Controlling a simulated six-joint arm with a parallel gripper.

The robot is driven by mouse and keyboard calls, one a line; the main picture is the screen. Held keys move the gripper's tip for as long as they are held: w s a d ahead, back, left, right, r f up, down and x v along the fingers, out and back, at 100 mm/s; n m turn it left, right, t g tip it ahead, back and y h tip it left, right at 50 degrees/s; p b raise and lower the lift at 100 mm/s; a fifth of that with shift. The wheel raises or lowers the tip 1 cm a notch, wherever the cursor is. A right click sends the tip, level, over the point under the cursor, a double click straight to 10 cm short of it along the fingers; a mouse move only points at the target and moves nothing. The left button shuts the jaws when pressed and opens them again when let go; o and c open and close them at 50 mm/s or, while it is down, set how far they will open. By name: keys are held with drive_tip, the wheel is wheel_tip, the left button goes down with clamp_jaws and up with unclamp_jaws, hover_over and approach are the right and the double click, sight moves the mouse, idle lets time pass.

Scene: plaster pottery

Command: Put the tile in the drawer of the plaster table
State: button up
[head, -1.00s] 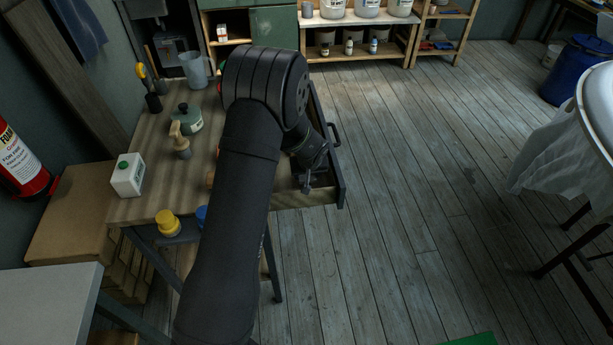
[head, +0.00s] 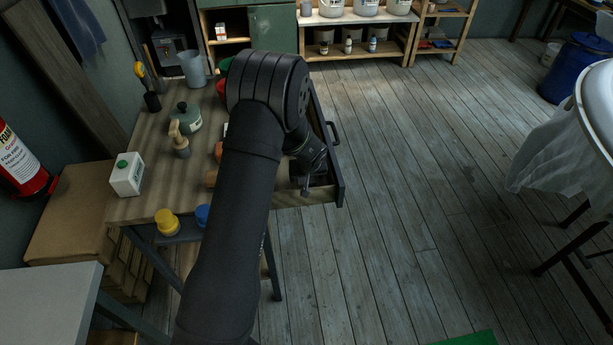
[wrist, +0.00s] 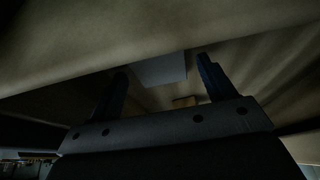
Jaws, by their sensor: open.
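The drawer (head: 339,181) of the plaster table (head: 155,160) stands pulled out on the table's right side. My gripper (head: 305,184) is down in the open drawer, partly hidden by my arm. In the wrist view my gripper (wrist: 162,69) has its two dark fingers spread apart. A flat pale grey piece (wrist: 158,67), which looks like the tile, lies just beyond and between the fingertips. It seems to rest on the drawer floor, apart from both fingers. The tile cannot be made out in the head view.
A small brown block (wrist: 185,101) shows between the fingers. The floor right of the drawer is clear.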

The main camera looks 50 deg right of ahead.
drive_tip(key=v, duration=1.2)
drive_tip(key=shift+f, duration=0.15)
drive_tip(key=x, duration=1.2)
drive_tip(key=shift+r, duration=0.25)
drive_tip(key=v, duration=1.2)
drive_tip(key=x, duration=1.2)
drive_tip(key=shift+f, duration=0.1)
wheel_tip(320, 180, up, 26)
drive_tip(key=r, duration=0.1)
drive_tip(key=w+a+n, duration=0.1)
drive_tip(key=w+a, duration=0.3)
drive_tip(key=w, duration=0.5)
drive_tip(key=w+a+n+y, duration=0.1)
drive_tip(key=w+a+n, duration=0.1)
drive_tip(key=w+a, duration=0.3)
drive_tip(key=w, duration=0.4)
drive_tip(key=shift+a+n+t, duration=0.15)
drive_tip(key=shift+n+t, duration=0.15)
drive_tip(key=shift+t, duration=0.1)
